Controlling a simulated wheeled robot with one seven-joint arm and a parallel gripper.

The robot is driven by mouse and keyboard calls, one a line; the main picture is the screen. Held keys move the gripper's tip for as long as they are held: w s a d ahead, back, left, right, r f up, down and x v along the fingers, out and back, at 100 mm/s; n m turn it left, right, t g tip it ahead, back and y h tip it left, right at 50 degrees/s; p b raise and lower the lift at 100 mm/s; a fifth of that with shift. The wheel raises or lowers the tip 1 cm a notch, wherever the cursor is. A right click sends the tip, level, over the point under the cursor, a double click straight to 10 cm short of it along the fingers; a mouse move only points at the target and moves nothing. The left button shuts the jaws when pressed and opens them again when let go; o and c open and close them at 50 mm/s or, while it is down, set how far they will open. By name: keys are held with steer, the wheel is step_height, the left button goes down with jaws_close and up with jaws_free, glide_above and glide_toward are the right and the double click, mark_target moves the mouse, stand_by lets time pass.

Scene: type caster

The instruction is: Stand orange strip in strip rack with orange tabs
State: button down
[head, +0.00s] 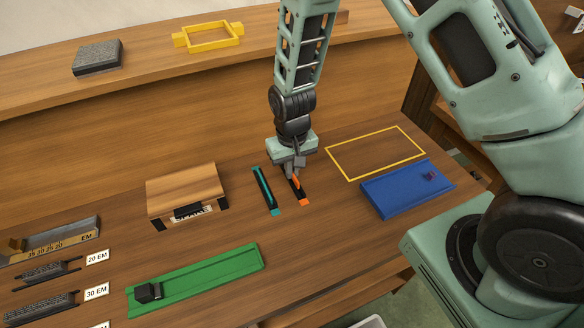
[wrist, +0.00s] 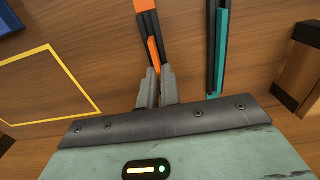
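The orange strip (head: 296,182) is a narrow orange piece at my fingertips; the wrist view shows it (wrist: 153,51) running in between the two fingers. My gripper (wrist: 159,78) is shut on it, pointing down. The strip rack with orange tabs (wrist: 150,25) is a slim black bar with an orange tab at its end; in the head view its black body (head: 299,193) lies under and in front of my gripper (head: 292,175). The strip is over or in the rack's far part; whether it is seated is hidden by the fingers.
A similar black rack with a teal strip (head: 263,188) lies just left. A wooden box (head: 186,188) stands further left, a green tray (head: 200,280) in front. A yellow outline (head: 350,175) and blue tray (head: 400,192) are to the right. Clear wood lies between them.

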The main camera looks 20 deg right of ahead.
steer(key=shift+f, duration=0.3)
stand_by(0.4)
steer(key=c, duration=1.5)
jaws_free()
steer(key=shift+c, duration=0.2)
steer(key=shift+r, duration=0.1)
steer(key=shift+r+p, duration=1.75)
steer(key=shift+r, duration=0.7)
